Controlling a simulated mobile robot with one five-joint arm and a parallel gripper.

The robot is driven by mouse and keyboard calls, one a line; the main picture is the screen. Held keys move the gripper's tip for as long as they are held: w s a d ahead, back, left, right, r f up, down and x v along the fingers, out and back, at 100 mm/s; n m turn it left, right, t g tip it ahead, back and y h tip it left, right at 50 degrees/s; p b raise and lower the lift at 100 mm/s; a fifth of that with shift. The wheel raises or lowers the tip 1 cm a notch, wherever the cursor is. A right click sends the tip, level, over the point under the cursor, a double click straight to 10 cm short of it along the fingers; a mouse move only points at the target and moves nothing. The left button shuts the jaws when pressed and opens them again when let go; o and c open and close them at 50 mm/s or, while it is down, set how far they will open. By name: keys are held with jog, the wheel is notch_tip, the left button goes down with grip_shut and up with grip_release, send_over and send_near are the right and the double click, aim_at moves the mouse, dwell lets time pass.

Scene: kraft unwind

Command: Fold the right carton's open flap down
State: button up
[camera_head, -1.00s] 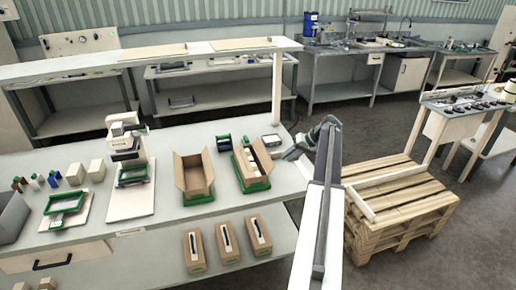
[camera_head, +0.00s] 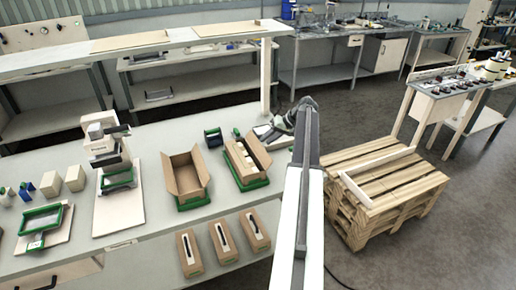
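Two open cartons stand on green bases on the light workbench. The right carton (camera_head: 232,160) holds pale contents, and its right side lies close to my arm. I cannot make out clearly which of its flaps stands open. The left carton (camera_head: 171,177) is open with flaps raised and looks empty. My gripper (camera_head: 300,108) is at the end of my raised arm, right of and beyond the right carton, apart from it. It is seen from behind, small and dark, so its fingers cannot be told open or shut.
A press-like device (camera_head: 108,150) stands left on the bench (camera_head: 140,222). Several small cartons (camera_head: 222,238) stand on the lower shelf. A wooden pallet (camera_head: 385,185) is right of my arm. A grey-topped device (camera_head: 270,136) lies behind the right carton.

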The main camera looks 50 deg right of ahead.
aim_at(260, 144)
jog(key=b+x, duration=0.3)
jog(key=x, duration=0.2)
jog(key=shift+w+f, duration=0.1)
jog(key=shift+f, duration=0.05)
grip_shut()
dwell(1.1)
